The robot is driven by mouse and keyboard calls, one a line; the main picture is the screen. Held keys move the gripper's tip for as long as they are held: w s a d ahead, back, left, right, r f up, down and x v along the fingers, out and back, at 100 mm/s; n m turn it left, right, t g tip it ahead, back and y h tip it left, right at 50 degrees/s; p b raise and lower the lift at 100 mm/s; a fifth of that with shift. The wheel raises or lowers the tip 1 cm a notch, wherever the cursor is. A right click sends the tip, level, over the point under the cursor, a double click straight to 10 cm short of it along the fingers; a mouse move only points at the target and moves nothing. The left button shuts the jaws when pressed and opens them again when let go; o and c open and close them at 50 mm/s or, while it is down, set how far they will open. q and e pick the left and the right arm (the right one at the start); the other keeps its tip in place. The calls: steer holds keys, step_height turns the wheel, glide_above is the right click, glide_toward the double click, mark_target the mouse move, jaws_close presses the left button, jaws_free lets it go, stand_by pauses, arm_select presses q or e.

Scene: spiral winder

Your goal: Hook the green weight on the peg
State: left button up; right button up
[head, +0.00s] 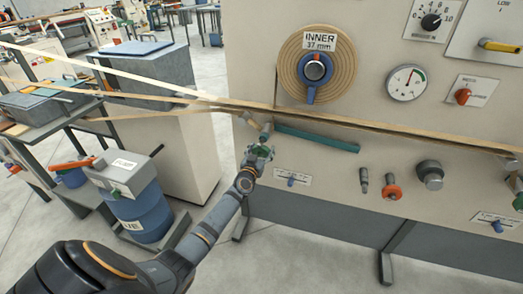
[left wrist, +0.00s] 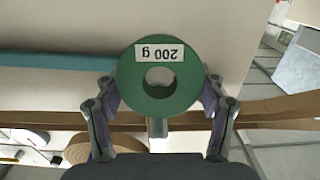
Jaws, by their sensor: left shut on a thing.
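The green weight is a thick ring with a round hole and a white "200 g" label, upside down in the left wrist view (left wrist: 129,78). My left gripper (left wrist: 160,98) is shut on it, one finger at each side. In the head view my left gripper (head: 257,157) is in front of the machine panel, below the left end of the teal bar; the weight is small and partly hidden there. A short grey-green rod (head: 266,131), possibly the peg, shows just above the gripper. I cannot tell whether the weight touches it. My right gripper is not in view.
The teal bar (head: 318,139) sits on the panel (head: 330,205) right of my gripper. Tan paper strips (head: 370,127) cross above it. Knobs, including an orange one (head: 391,192), stick out at the right. A blue drum (head: 143,214) stands on the floor at left.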

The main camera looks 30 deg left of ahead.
arm_select(q)
steer(key=shift+r, duration=0.15)
steer(key=shift+s+d+r, duration=0.1)
steer(key=shift+s, duration=0.35)
steer(key=shift+s+d+p, duration=0.1)
steer(key=shift+s+p, duration=0.25)
steer(key=shift+p, duration=0.05)
steer(key=p+v, duration=0.4)
steer(key=v, duration=1.1)
steer(key=shift+r, duration=0.5)
steer(key=shift+d, duration=0.1)
